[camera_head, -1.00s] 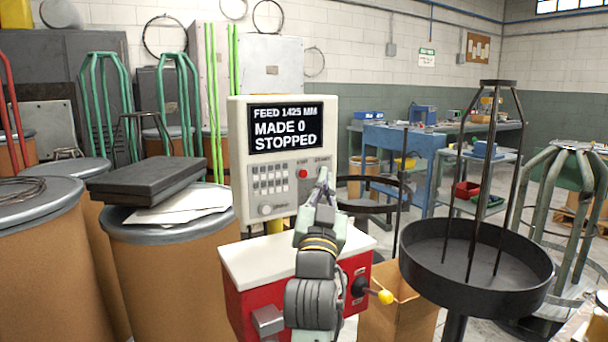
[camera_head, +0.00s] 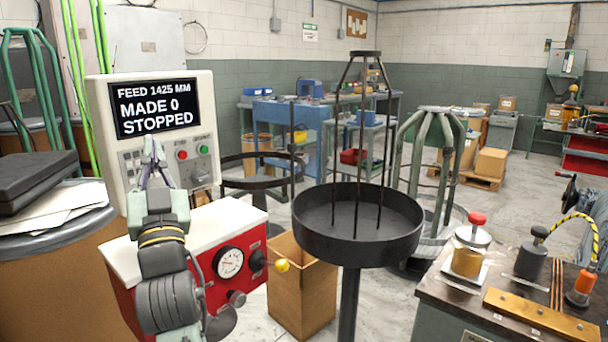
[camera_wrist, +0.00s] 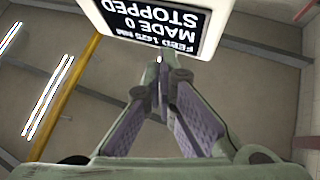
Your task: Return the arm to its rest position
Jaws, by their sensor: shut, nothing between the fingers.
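My gripper (camera_head: 153,150) is at the end of my raised arm, in front of the lower left part of the control panel (camera_head: 205,100). Its fingers are together with nothing between them; in the wrist view the gripper (camera_wrist: 160,66) points up toward the panel's edge. Whether the fingertips touch the panel I cannot tell. The panel's screen (camera_head: 155,107) reads "FEED 1425 MM, MADE 0, STOPPED". A red button (camera_head: 204,149) and a green button (camera_head: 182,155) show right of the gripper. My arm hides part of the keypad and of the red machine body (camera_head: 207,240).
A yellow-knobbed lever (camera_head: 281,265) juts from the machine. A cardboard box (camera_head: 302,290) and a round black tray stand (camera_head: 310,243) are to its right. A bench (camera_head: 432,292) with jars is at the lower right. Drums (camera_head: 60,285) stand at the left.

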